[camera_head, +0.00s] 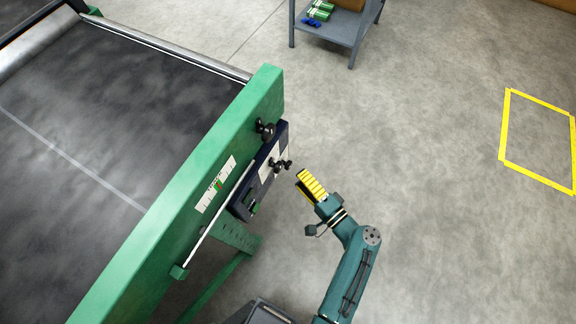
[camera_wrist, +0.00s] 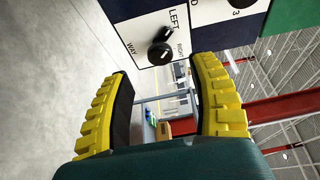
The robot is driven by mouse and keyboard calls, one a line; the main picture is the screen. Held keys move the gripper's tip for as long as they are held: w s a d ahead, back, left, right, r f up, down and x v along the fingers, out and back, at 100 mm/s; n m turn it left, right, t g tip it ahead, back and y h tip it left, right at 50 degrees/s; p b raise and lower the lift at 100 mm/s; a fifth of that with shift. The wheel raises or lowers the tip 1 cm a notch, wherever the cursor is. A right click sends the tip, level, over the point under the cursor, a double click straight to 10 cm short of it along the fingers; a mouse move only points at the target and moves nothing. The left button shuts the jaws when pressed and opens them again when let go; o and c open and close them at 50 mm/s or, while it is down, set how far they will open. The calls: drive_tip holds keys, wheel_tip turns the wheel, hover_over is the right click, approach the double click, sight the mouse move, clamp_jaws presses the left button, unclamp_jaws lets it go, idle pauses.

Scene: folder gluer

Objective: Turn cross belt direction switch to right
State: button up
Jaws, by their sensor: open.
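The cross belt direction switch (camera_wrist: 160,53) is a black knob on a white plate with the words LEFT, RIGHT and WAY, seen in the wrist view. A black part of it (camera_wrist: 167,33) points out near the word LEFT; its exact setting is hard to tell. In the head view black knobs (camera_head: 280,166) stick out from the dark blue panel (camera_head: 241,207) on the green machine side. My gripper (camera_wrist: 165,70) has yellow ribbed fingers, open and empty, with the switch beyond the gap between them. In the head view my gripper (camera_head: 304,181) is just right of the panel, apart from it.
Another black knob (camera_head: 265,129) sits on the green frame (camera_head: 190,190) above the panel. A scale plate (camera_head: 215,185) and a pale rod lie left of it. A grey shelf cart (camera_head: 336,28) stands at the back. The floor to the right is clear, with a yellow taped rectangle (camera_head: 503,125).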

sight(289, 165)
drive_tip(key=b+x, duration=0.1)
drive_tip(key=x, duration=0.5)
drive_tip(key=shift+w+a+b, duration=0.1)
drive_tip(key=shift+b, duration=0.25)
drive_tip(key=shift+c, duration=0.4)
clamp_jaws()
